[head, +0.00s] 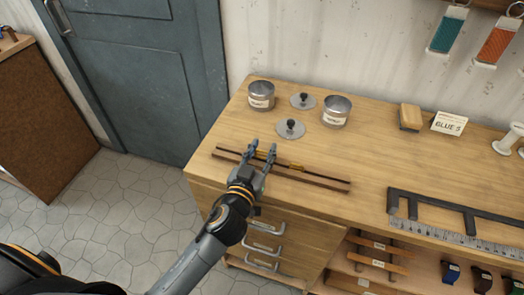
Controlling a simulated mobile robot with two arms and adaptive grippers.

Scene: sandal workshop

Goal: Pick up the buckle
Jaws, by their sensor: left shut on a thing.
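My left gripper (263,147) reaches over the front left part of the wooden workbench (370,155). Its fingers are closed on a small brass-coloured piece, the buckle (262,154), which is mostly hidden between them. It is at a long narrow brown wooden rack (320,183) with a thin dark bar along it. Another brass-coloured piece (295,166) sits on the bar just right of the fingers. The pieces are too small to make out their shape. I cannot tell whether the held buckle is clear of the rack. My right gripper is not in view.
Behind the rack stand two open metal tins (261,96) (335,111) with two knobbed lids (303,101) (290,129). A brown block (410,118), a glue sign (448,123) and a dark metal square (440,208) lie to the right. Drawers (262,240) are below.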

